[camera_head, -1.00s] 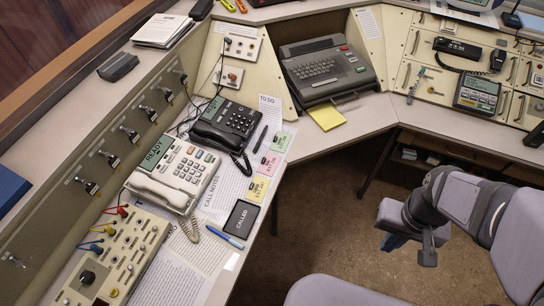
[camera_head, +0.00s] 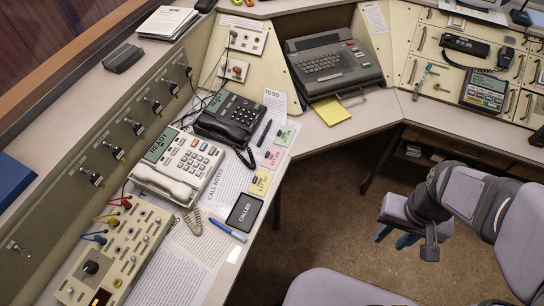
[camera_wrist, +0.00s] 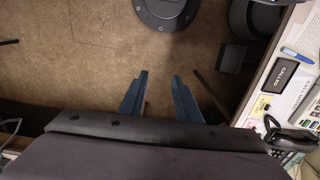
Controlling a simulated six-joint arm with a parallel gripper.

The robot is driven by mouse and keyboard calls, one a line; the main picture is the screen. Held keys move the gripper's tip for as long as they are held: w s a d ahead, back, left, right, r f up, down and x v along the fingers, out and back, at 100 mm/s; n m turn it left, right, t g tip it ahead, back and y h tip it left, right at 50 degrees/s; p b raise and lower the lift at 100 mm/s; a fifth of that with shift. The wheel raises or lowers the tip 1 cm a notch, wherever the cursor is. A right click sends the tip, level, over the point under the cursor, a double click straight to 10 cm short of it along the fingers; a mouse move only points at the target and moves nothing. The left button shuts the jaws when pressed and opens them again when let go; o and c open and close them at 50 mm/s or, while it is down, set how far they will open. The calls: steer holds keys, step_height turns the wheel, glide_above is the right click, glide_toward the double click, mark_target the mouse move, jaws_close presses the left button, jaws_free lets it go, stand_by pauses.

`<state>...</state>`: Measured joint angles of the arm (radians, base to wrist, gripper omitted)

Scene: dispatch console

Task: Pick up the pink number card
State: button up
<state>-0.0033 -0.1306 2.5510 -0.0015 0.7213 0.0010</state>
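The pink number card (camera_head: 271,158) lies flat on the left desk between a green card (camera_head: 284,136) and a yellow card (camera_head: 261,182). The black pad marked CALLED (camera_head: 244,212) lies nearer the front, below the yellow card. My gripper (camera_head: 395,238) hangs over the floor to the right of the desk, well apart from the cards. In the wrist view my gripper (camera_wrist: 160,78) shows two blue fingers spread apart with only floor between them. I cannot make out the pink card clearly in the wrist view.
A black phone (camera_head: 230,120) stands just left of the cards, its cord near them. A blue pen (camera_head: 226,229) lies by the black pad, a dark pen (camera_head: 263,132) by the green card. A light phone (camera_head: 178,170) stands farther left. Space above the floor is free.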

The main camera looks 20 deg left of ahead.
steer(key=w+a+b, duration=0.1)
steer(key=w+a, duration=0.5)
steer(key=w, duration=0.5)
steer(key=b, duration=0.4)
glide_above(267, 153)
steer(key=f, duration=0.7)
steer(key=shift+w+d+f, duration=0.15)
steer(key=shift+d, duration=0.1)
steer(key=shift+a+f, duration=0.1)
steer(key=shift+a, duration=0.1)
steer(key=shift+f+p, duration=1.1)
steer(key=shift+f, duration=2.55)
jaws_close()
